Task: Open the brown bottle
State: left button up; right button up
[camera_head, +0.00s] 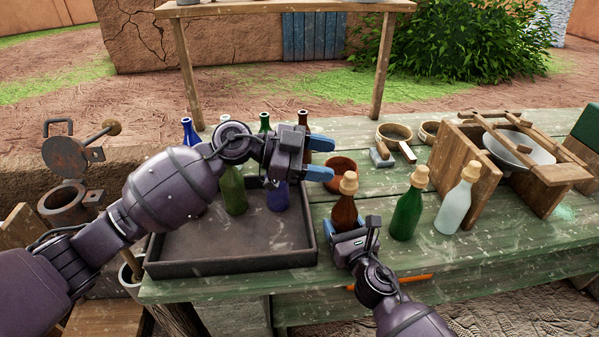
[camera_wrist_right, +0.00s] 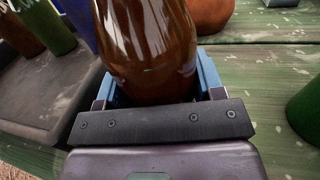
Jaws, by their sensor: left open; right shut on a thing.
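The brown bottle (camera_head: 345,213) stands upright on the green table just right of the dark tray, with a light cork stopper (camera_head: 349,183) in its neck. My right gripper (camera_head: 352,232) is shut around its lower body. In the right wrist view the brown glass (camera_wrist_right: 150,45) fills the space between the blue fingers. My left gripper (camera_head: 320,158) is open and empty, above and a little left of the cork, its blue fingertips pointing right. It is apart from the bottle and partly hides the bottles behind it.
The dark tray (camera_head: 232,268) holds several bottles at its back. A green bottle (camera_head: 406,212) and a white bottle (camera_head: 457,204), both corked, stand to the right. A clay pot (camera_head: 338,168) stands behind the brown bottle. A wooden frame with a bowl (camera_head: 520,148) is at the right.

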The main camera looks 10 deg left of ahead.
aim_at(350, 180)
pick_arm(q)
jog(key=s+a+f+n+t, duration=0.1)
jog(key=a+f+n+t, duration=0.1)
jog(key=a+f+n, duration=0.3)
jog(key=shift+n, duration=0.4)
jog(key=x, duration=0.4)
jog(key=r+x, duration=0.1)
jog(key=x, duration=0.7)
jog(key=shift+d+r, duration=0.4)
jog(key=shift+d, duration=0.1)
jog(key=shift+c, duration=0.4)
jog(key=c, duration=0.8)
jog(key=shift+c, duration=0.2)
jog(key=shift+r, duration=0.4)
jog(key=shift+r, duration=0.7)
